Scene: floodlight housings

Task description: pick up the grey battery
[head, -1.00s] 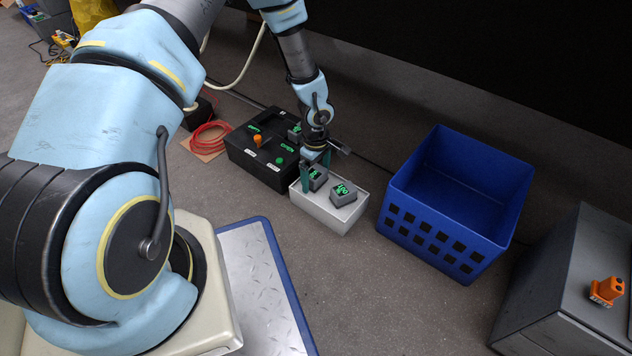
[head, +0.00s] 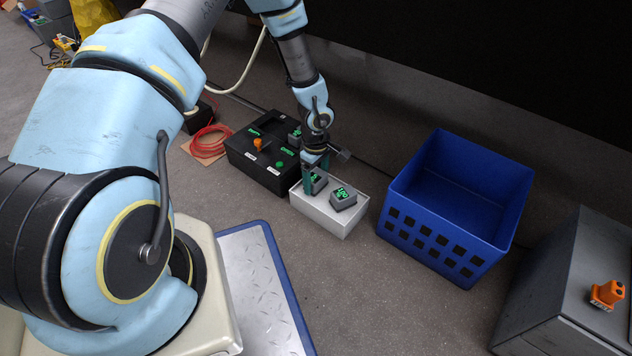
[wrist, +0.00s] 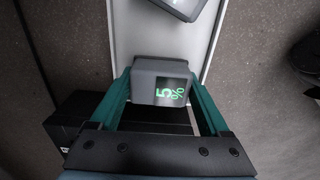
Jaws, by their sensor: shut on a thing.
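A grey battery (wrist: 158,80) with a glowing green readout sits between the teal fingers of my gripper (wrist: 160,95) in the wrist view. Both fingers press against its sides. In the head view the same battery (head: 318,182) is partly hidden by my gripper (head: 316,178). It is at the left end of the white tray (head: 325,220); I cannot tell whether it still touches the tray. A second grey battery (head: 343,198) with a green readout lies in the right part of the tray. Its edge also shows at the top of the wrist view (wrist: 180,8).
A black box (head: 262,160) with green labels and an orange knob stands just left of the tray. A blue crate (head: 440,235), empty as far as I see, stands to the right. A grey cabinet (head: 560,290) bears an orange object (head: 607,293). A red cable coil (head: 207,140) lies at left.

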